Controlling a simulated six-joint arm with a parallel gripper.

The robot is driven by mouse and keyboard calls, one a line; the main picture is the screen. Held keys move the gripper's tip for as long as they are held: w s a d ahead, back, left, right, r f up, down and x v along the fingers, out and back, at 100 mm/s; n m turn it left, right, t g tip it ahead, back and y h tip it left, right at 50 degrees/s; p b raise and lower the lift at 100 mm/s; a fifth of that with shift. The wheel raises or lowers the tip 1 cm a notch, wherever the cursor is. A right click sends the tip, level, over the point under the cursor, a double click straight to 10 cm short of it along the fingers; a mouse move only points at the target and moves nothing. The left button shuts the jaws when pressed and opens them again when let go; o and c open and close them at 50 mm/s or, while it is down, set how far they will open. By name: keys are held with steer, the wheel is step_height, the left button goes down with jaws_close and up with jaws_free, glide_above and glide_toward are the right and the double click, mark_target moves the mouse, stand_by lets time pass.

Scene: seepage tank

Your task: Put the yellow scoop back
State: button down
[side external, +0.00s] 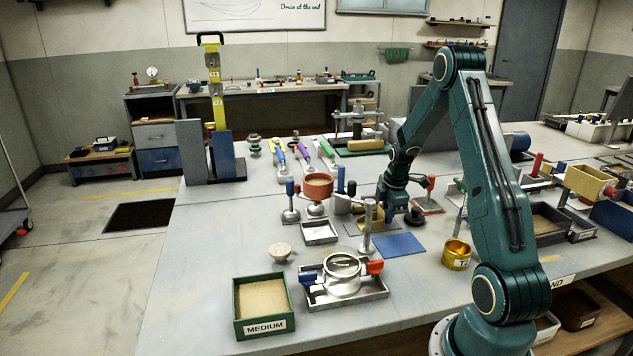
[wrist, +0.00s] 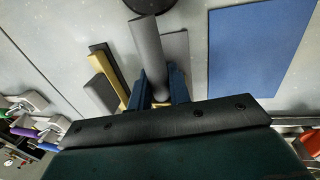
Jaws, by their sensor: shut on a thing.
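My gripper (side external: 386,208) is low over the middle of the table, left of and behind the blue mat in the side view. In the wrist view its two dark blue fingers (wrist: 160,82) are closed on the yellow scoop (wrist: 160,103). Only a little yellow shows between the fingers; a grey rounded length extends beyond them, and I cannot tell whether it belongs to the scoop. Scoops with blue, purple (side external: 302,151) and green handles lie in a row farther back. The purple handle also shows in the wrist view (wrist: 21,132).
A blue mat (side external: 400,244) lies beside my gripper. A grey post (side external: 367,236), a red-brown pan (side external: 317,187) and a yellow cup (side external: 457,256) stand nearby. A green MEDIUM box (side external: 263,327) and a clamped ring (side external: 342,267) are at the front.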

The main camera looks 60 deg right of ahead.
steer(key=c, duration=1.3)
jaws_free()
steer(key=shift+r, duration=0.1)
step_height(320, 180, up, 12)
steer(key=s+a, duration=0.1)
steer(key=shift+s+a, duration=0.3)
steer(key=shift+s, duration=0.1)
